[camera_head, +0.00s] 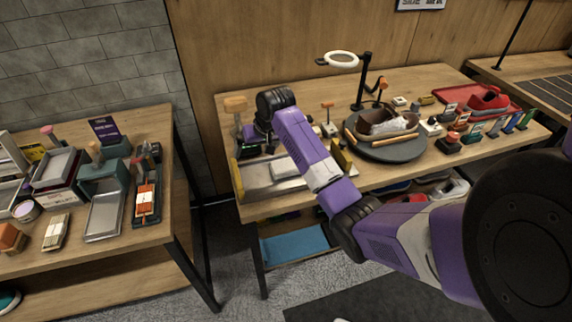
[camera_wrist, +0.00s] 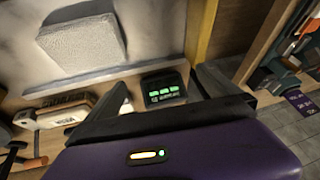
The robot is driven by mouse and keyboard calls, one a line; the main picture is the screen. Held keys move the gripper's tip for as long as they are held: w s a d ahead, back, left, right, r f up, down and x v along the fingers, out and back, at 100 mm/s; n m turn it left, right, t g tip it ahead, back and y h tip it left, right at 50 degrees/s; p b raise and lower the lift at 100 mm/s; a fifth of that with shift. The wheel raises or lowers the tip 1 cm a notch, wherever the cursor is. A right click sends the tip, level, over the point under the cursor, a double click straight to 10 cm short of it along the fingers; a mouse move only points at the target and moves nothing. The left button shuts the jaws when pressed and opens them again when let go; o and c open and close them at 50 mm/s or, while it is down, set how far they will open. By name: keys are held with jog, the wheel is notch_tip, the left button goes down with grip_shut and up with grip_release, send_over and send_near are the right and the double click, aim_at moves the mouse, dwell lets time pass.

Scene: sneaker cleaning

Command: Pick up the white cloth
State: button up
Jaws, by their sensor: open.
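The white cloth (camera_head: 286,166) is a folded, flat pad lying on a shallow metal tray (camera_head: 256,178) at the left end of the middle table. My forearm partly covers its right side in the head view. In the wrist view the cloth (camera_wrist: 85,42) lies at the upper left, beyond my fingers and apart from them. My gripper (camera_wrist: 162,82) is open and empty, its two dark fingers spread wide. A small dark device with green lights (camera_wrist: 164,88) shows between the fingers.
A round dark turntable (camera_head: 385,148) with a brown shoe stands to the right of the tray. A ring lamp (camera_head: 341,59) rises behind it. A red tray (camera_head: 478,100) is farther right. A gap separates this table from the cluttered left table (camera_head: 110,252).

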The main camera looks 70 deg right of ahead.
aim_at(286, 164)
jog(key=s+g, duration=0.1)
jog(key=s, duration=0.1)
jog(key=s+d+r+g+y, duration=0.1)
jog(key=s+g, duration=0.1)
jog(key=s, duration=0.1)
jog(key=s+d+r+m+g+y, duration=0.1)
jog(key=s, duration=0.2)
jog(key=shift+s+d+r, duration=0.2)
jog(key=shift+s+d, duration=0.05)
jog(key=shift+s+g+p, duration=0.3)
jog(key=shift+g, duration=0.1)
jog(key=shift+s+f, duration=0.15)
jog(key=shift+f, duration=0.25)
jog(key=shift+f+p, duration=0.8)
jog(key=shift+f, duration=2.6)
jog(key=c, duration=1.1)
jog(key=shift+r, duration=0.15)
